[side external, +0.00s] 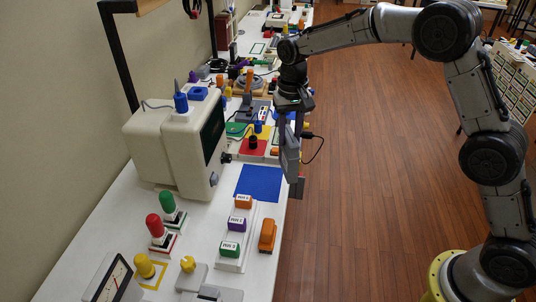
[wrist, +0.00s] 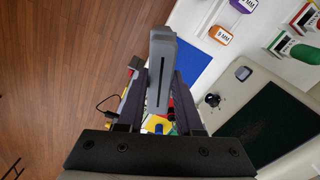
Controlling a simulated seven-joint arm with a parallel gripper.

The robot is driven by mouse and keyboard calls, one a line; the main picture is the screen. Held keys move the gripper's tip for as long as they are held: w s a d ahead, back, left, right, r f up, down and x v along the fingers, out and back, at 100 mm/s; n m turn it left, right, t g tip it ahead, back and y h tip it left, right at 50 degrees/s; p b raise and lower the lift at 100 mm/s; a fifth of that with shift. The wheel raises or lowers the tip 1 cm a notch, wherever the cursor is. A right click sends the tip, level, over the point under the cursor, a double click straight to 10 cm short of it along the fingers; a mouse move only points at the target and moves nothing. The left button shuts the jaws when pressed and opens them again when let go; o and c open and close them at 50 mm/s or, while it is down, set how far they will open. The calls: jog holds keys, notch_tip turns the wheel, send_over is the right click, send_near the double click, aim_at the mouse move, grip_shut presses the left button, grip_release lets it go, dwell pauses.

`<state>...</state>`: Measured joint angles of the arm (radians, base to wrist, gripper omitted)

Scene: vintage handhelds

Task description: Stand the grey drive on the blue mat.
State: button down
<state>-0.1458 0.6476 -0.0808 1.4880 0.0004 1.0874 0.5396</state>
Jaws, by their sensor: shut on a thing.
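The grey drive (side external: 291,165) is a slim grey box with a dark slot along its face, which shows in the wrist view (wrist: 163,45). My gripper (side external: 287,135) is shut on it; the two dark fingers (wrist: 162,80) press on its sides. The drive hangs in the air near the table's right edge, long side roughly upright and a little tilted. The blue mat (side external: 258,183) is bare and flat on the white table, just left of and below the drive. Part of the mat also shows behind the drive in the wrist view (wrist: 195,62).
A cream monitor (side external: 160,150) stands left of the mat. A white rack (side external: 231,264) with labelled orange, purple and green blocks lies in front, with a loose orange block (side external: 268,236) beside it. A red mat (side external: 252,147) and other coloured mats lie behind.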

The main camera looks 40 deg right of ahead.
jog(key=w+a+f, duration=0.1)
jog(key=w+f, duration=0.6)
jog(key=f, duration=0.3)
jog(key=shift+w, duration=0.15)
jog(key=shift+a, duration=0.1)
jog(key=c, duration=0.6)
grip_release()
jog(key=shift+f, duration=0.15)
